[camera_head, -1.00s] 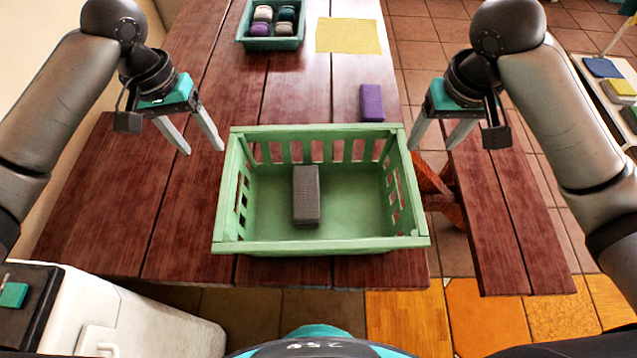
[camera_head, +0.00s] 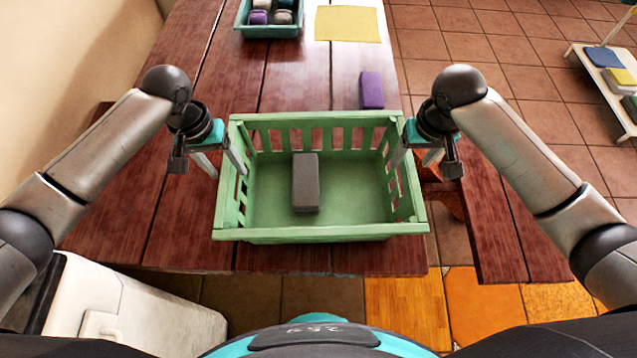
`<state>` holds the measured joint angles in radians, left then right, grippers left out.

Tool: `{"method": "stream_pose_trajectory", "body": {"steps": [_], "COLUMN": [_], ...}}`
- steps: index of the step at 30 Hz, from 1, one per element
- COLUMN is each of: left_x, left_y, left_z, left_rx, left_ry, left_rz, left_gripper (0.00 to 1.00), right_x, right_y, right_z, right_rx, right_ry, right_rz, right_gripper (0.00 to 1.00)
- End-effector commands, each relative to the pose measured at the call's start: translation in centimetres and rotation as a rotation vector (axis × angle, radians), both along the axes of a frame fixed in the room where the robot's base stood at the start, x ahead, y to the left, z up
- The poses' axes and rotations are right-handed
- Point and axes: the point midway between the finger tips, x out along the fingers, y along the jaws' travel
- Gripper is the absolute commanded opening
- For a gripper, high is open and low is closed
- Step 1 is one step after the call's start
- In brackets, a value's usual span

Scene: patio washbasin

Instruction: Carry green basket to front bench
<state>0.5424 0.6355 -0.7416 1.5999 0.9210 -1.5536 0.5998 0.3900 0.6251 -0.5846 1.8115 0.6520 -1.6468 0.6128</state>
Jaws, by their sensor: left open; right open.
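The green basket (camera_head: 320,235) stands upright on the dark red wooden table, near its front edge, with slatted sides. A grey block (camera_head: 306,183) lies inside it. My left gripper (camera_head: 226,170) is open at the basket's left wall, with one finger close to or over the rim. My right gripper (camera_head: 413,160) is open at the right wall, its fingers around or beside the rim; I cannot tell if they touch it. A bench (camera_head: 497,215) of the same wood runs along the table's right side.
A purple block (camera_head: 371,90) lies behind the basket. A yellow cloth (camera_head: 347,24) and a teal crate (camera_head: 269,31) with several jars are further back. A white shelf (camera_head: 600,92) stands at right. A white cooler (camera_head: 130,310) is at front left.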

Motion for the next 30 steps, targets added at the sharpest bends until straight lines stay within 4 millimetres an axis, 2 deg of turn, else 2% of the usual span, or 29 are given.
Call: {"method": "stream_pose_trajectory", "body": {"steps": [3,7,19,30], "left_x": [0.0,-0.1,0.0,0.0], "left_y": [-0.2,-0.4,-0.4,-0.4], "left_z": [-1.7,-2.7,-3.1,-3.1], "left_rx": [0.000,0.000,0.001,0.000], "left_ry": [0.002,0.001,0.000,0.000], "left_rz": [0.000,0.000,-0.001,0.000], "left_gripper": [0.63,0.63,0.62,0.20], "right_x": [0.2,0.4,0.5,0.5], "right_y": [0.0,0.0,0.0,0.0], "right_z": [-1.6,-2.7,-3.1,-3.1], "right_rx": [0.001,0.000,0.000,0.001], "right_ry": [0.002,0.001,0.000,0.000], "right_rz": [-0.001,0.000,0.001,0.000], "right_gripper": [0.67,0.67,0.66,0.24]}}
